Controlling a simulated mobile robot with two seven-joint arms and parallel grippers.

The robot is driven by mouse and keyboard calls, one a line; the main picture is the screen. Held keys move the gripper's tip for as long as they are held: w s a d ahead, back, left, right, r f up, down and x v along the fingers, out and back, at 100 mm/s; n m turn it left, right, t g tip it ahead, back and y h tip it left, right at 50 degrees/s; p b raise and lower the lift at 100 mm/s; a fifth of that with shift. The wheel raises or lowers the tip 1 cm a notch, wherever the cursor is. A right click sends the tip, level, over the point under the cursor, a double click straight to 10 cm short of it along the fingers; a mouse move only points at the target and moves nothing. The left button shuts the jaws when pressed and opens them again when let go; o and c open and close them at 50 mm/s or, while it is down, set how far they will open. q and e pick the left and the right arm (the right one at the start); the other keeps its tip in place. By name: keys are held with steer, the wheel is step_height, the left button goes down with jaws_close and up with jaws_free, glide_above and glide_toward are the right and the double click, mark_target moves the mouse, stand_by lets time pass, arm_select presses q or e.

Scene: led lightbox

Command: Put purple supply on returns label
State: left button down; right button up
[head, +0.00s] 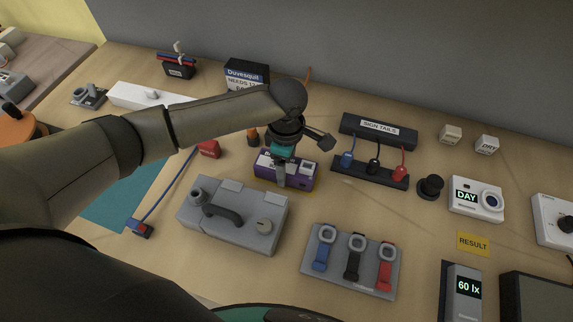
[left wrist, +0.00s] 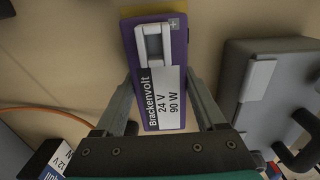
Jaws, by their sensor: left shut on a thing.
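The purple supply (head: 302,178), with a white label reading Brackenvolt 24 V 90 W in the left wrist view (left wrist: 183,55), is between the fingers of my left gripper (head: 283,176). The gripper (left wrist: 162,85) is shut on its sides and hides part of it in the head view. A yellow patch (head: 313,190) shows along the supply's lower right edge, and a yellow strip (left wrist: 150,8) shows past its far end. Its text is hidden, so I cannot tell whether it is the returns label. I cannot tell whether the supply touches it. My right gripper is not in view.
A grey box with a handle (head: 262,225) stands close in front of the supply. A black supply (head: 238,79) stands behind, a power strip (head: 362,168) to the right. A grey stand with several clips (head: 335,278) and a yellow RESULT label (head: 473,243) lie further right.

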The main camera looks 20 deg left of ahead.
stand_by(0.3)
arm_select(q)
jaws_free()
step_height(320, 180, up, 12)
steer(key=p, duration=0.2)
stand_by(0.4)
steer(key=shift+r, duration=0.1)
